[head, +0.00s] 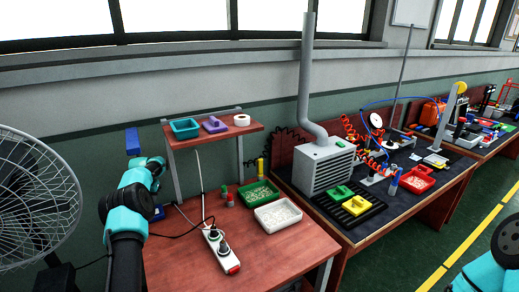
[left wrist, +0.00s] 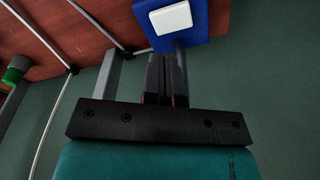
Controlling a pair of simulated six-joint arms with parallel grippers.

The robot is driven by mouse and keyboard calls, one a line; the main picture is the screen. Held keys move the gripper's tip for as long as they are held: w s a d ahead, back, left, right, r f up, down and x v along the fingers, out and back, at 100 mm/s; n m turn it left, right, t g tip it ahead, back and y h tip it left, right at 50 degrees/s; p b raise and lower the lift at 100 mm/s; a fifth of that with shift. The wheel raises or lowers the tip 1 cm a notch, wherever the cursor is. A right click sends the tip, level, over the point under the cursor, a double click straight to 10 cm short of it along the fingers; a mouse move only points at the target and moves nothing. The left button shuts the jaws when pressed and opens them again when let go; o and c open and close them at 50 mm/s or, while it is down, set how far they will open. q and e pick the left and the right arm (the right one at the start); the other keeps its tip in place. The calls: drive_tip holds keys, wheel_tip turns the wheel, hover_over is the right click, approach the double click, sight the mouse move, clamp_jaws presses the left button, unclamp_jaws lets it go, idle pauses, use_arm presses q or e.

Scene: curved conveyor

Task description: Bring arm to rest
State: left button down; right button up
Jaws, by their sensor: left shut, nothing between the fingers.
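My left arm is teal and black and rises at the left of the head view, left of the red-brown bench (head: 262,262). Its gripper is hidden there behind the arm. In the left wrist view my left gripper (left wrist: 168,65) is shut, with its dark fingers together and nothing between them. A blue box with a white face (left wrist: 172,18) shows past the fingertips; I cannot tell whether they touch it. Only a teal and black part of my right arm shows at the lower right corner of the head view; its gripper is out of the picture.
A wire fan (head: 35,195) stands left of my arm. The bench holds a power strip (head: 221,250), a green tray (head: 258,194) and a white tray (head: 278,215). A raised shelf (head: 215,134) carries a teal bin (head: 186,127). A blue block (head: 132,141) shows against the wall.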

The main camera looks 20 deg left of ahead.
use_arm(q)
drive_tip(key=shift+f, duration=2.6)
